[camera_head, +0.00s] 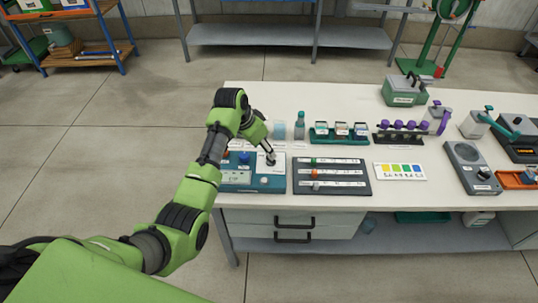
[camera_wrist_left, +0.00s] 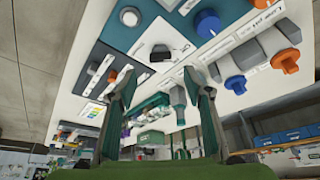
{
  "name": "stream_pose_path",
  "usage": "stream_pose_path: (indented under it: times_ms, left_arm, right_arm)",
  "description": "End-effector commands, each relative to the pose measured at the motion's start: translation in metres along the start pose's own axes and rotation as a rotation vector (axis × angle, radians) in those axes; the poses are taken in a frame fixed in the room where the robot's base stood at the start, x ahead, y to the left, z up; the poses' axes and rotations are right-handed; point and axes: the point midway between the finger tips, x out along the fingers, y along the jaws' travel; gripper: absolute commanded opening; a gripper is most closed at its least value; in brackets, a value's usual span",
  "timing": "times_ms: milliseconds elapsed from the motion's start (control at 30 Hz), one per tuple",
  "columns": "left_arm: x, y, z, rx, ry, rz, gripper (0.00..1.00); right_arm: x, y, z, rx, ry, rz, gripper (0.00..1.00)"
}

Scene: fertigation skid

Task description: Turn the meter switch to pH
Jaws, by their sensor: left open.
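The teal meter unit (camera_head: 254,182) sits at the left end of the white table, with a white display panel and knobs on its top. A dark switch knob on a pale plate (camera_wrist_left: 160,53) shows in the left wrist view, ahead of my fingertips and between their lines. Its plate labels are too small to read, so I cannot tell its setting. A blue knob (camera_wrist_left: 207,24) is beside it on the same unit. My left gripper (camera_head: 270,157) is open over the unit's right part; it also shows in the left wrist view (camera_wrist_left: 159,75). Contact with the knob cannot be told.
A dark panel with several sliders (camera_head: 331,176) lies just right of the unit. Behind stand a clear beaker (camera_head: 279,130), a teal bottle (camera_head: 299,127) and a green rack of jars (camera_head: 340,133). A colour chart (camera_head: 400,171) lies farther right. Drawers are under the table.

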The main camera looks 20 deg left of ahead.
Motion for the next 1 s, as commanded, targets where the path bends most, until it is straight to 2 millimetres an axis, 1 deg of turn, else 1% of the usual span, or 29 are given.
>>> stream_pose_path:
  times_ms: [100,200,300,400,600,867,967,1000]
  left_arm:
    - [0.024,0.001,0.0,-0.001,-0.002,0.002,0.46]
    - [0.04,0.0,-0.001,-0.001,-0.001,0.001,0.46]
    - [0.054,0.0,0.0,0.0,-0.001,0.0,0.46]
    - [0.063,-0.001,-0.001,-0.001,0.0,-0.001,0.46]
    - [0.072,-0.001,-0.001,-0.001,0.002,-0.002,0.46]
    - [0.073,-0.001,0.0,0.0,0.002,-0.002,0.46]
    - [0.072,-0.001,0.0,0.0,0.002,-0.002,0.22]
    - [0.072,-0.001,0.0,0.0,0.002,-0.002,0.12]
  right_arm:
    - [-0.003,-0.003,-0.001,0.0,0.001,-0.003,0.4]
    - [-0.004,-0.006,-0.002,0.0,0.002,-0.007,0.4]
    - [-0.003,-0.009,-0.002,0.001,0.002,-0.01,0.4]
    - [-0.003,-0.01,-0.002,0.001,0.002,-0.011,0.4]
    - [-0.003,-0.009,-0.002,0.0,0.002,-0.011,0.4]
    - [-0.003,-0.005,-0.001,-0.001,0.001,-0.006,0.4]
    - [-0.003,-0.004,-0.001,-0.001,0.001,-0.004,0.4]
    - [-0.003,-0.003,-0.001,-0.001,0.001,-0.004,0.4]
